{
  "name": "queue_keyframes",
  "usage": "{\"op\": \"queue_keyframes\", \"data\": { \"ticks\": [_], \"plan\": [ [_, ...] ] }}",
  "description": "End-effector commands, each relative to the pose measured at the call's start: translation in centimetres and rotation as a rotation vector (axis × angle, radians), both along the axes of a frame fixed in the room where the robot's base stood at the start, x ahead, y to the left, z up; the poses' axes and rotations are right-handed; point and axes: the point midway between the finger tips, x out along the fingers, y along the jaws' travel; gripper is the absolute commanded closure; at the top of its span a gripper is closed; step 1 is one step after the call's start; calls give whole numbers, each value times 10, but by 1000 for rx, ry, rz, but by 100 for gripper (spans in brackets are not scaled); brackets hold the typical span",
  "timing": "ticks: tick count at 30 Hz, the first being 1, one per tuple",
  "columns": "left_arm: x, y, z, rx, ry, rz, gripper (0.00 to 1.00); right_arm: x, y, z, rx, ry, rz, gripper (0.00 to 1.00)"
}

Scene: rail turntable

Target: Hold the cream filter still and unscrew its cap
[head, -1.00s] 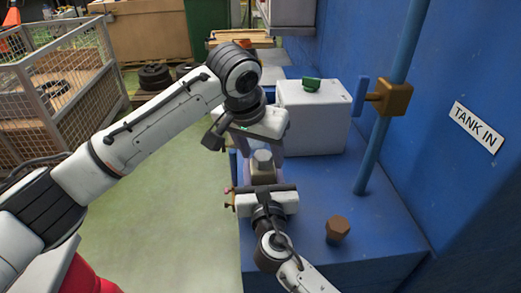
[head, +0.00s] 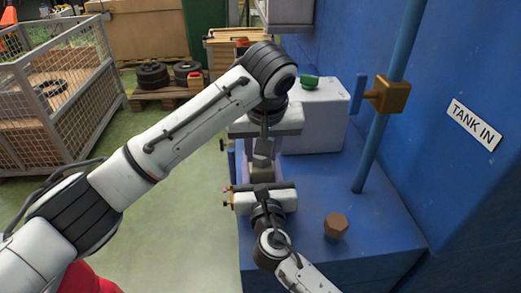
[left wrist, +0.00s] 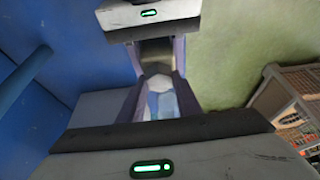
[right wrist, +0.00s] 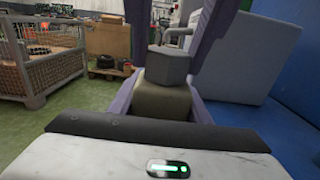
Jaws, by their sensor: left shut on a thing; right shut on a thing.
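The cream filter (right wrist: 165,99) stands upright in the right wrist view, with a grey hexagonal cap (right wrist: 166,66) on top. My right gripper (head: 262,172) is shut on the filter's body, low down, with a purple finger on each side. My left gripper (head: 263,148) comes from above and is shut on the cap; its purple fingers flank the cap in the right wrist view. The pale cap (left wrist: 160,84) also shows between the fingers in the left wrist view. Whether the cap has lifted off its seat I cannot tell. In the head view the grippers hide much of the filter.
A blue bench (head: 300,225) carries a brown hexagonal piece (head: 336,225) and a white box (head: 318,120) with a green part (head: 310,83) on top. A blue pipe (head: 388,110) with a brass-coloured valve (head: 390,93) rises at the right. A mesh crate (head: 60,115) stands left.

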Motion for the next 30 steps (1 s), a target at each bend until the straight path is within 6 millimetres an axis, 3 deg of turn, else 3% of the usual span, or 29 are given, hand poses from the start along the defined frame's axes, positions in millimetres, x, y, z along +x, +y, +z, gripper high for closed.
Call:
{"op": "queue_keyframes", "data": {
  "ticks": [8,18,26,27,30],
  "plan": [
    [0,-1,0,-1,1,20,92,0,0,-1,0,1,1,97],
    [1,-5,0,-1,3,489,92,0,0,-1,0,1,1,97],
    [1,-3,-1,0,0,525,92,0,0,-1,0,1,1,97],
    [1,-3,-1,0,0,525,68,0,0,-1,0,1,1,97],
    [1,-3,-1,0,0,523,51,0,0,-1,0,1,1,97]
  ]
}}
